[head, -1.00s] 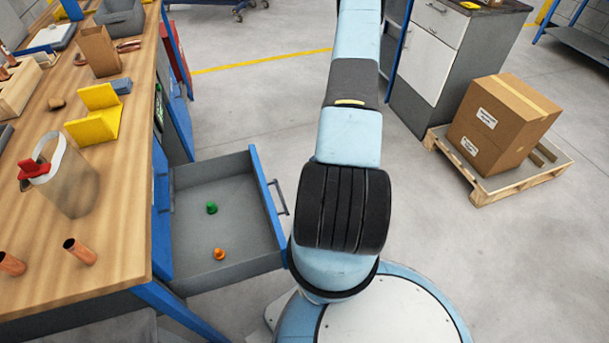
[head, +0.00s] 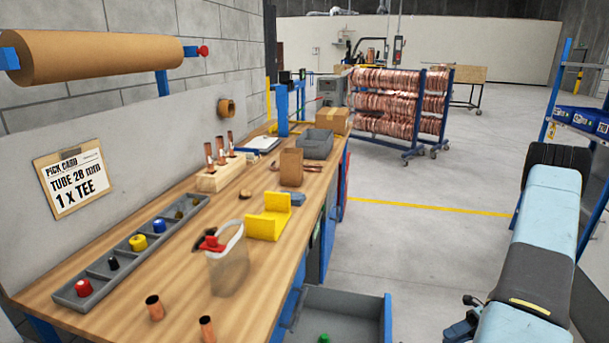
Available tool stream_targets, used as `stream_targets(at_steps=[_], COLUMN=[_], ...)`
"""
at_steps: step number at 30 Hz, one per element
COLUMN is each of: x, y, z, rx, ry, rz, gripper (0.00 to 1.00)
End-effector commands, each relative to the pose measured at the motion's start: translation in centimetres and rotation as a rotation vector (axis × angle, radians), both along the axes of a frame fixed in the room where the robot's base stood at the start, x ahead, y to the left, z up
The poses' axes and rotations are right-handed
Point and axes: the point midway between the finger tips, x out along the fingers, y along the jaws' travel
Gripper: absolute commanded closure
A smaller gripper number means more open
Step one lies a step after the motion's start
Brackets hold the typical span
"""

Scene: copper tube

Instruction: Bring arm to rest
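My arm (head: 535,245), pale blue with black sleeves, stands folded at the right side of the head view. Its black ribbed joint (head: 556,160) is at the top. A small dark blue and black part, apparently my gripper (head: 464,322), shows beside the arm at the bottom edge. Its fingers cannot be made out, so I cannot tell whether it is open, shut or holding anything. It is to the right of the open drawer (head: 387,318), with floor between them.
The wooden bench (head: 120,262) at left carries a clear container (head: 228,268) with a red clip, a yellow block (head: 268,216), copper tube pieces and a parts tray (head: 70,293). The floor (head: 410,250) between bench and arm is clear. A copper coil rack (head: 400,105) stands far back.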

Motion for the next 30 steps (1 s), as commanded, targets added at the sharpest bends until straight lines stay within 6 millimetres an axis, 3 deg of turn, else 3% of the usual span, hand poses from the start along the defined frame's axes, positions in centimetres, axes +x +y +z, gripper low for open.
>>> stream_targets(at_steps=[3, 15, 30], x=[1.3, 4.1, 4.7], y=[0.4, 2.8, 7.5], z=[3.2, 12.9, 24.0], rx=[-0.052, -0.191, -0.315], ry=[-0.113, -0.49, -0.944], rz=[0.083, 0.388, 0.818], gripper=[0.62, 0.62, 0.62])
